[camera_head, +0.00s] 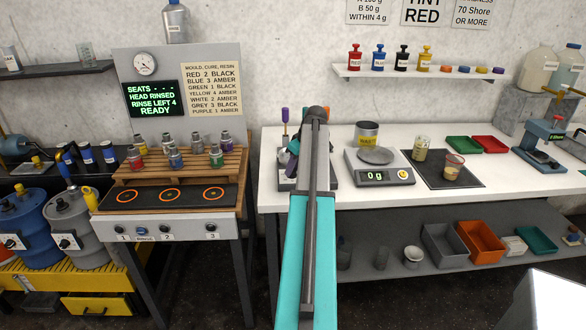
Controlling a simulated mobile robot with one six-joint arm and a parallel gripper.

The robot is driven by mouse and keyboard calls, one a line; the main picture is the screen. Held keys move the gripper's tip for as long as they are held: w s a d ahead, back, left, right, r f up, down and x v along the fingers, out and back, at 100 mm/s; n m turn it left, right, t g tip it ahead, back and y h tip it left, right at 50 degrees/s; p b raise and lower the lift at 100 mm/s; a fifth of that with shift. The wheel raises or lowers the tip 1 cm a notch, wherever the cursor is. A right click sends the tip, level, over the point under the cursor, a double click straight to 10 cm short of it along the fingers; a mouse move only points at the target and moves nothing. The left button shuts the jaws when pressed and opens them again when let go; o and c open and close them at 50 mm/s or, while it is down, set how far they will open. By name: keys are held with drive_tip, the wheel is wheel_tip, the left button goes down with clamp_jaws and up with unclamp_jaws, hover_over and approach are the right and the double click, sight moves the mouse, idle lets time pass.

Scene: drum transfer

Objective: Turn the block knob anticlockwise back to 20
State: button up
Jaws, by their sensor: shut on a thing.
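My arm reaches up the middle of the camera_head view and hides much of a pale bench device (287,184) at the left end of the white bench. My gripper (292,160) points down at this device, just left of the arm's dark upper link. It is shut on what appears to be the block knob. The knob, its pointer and its scale marks are hidden behind my gripper and arm, so I cannot read its setting. A purple-topped stick (285,116) stands upright behind my gripper.
A scale (382,176) reading 0 g stands right of my arm, with a WASTE tin (367,134) behind it. A dark mat (440,170) holds two cups. A rinse station (168,229) and drums (80,225) stand left. A floor gap separates station and bench.

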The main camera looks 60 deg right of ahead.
drive_tip(key=o, duration=1.1)
drive_tip(key=shift+s, duration=0.25)
drive_tip(key=shift+c, duration=0.2)
drive_tip(key=shift+w, duration=0.1)
drive_tip(key=shift+r, duration=0.1)
drive_tip(key=b+v, duration=0.2)
drive_tip(key=v, duration=1.1)
drive_tip(key=shift+s+r, duration=0.2)
drive_tip(key=shift+r, duration=0.1)
drive_tip(key=shift+a+f, duration=0.1)
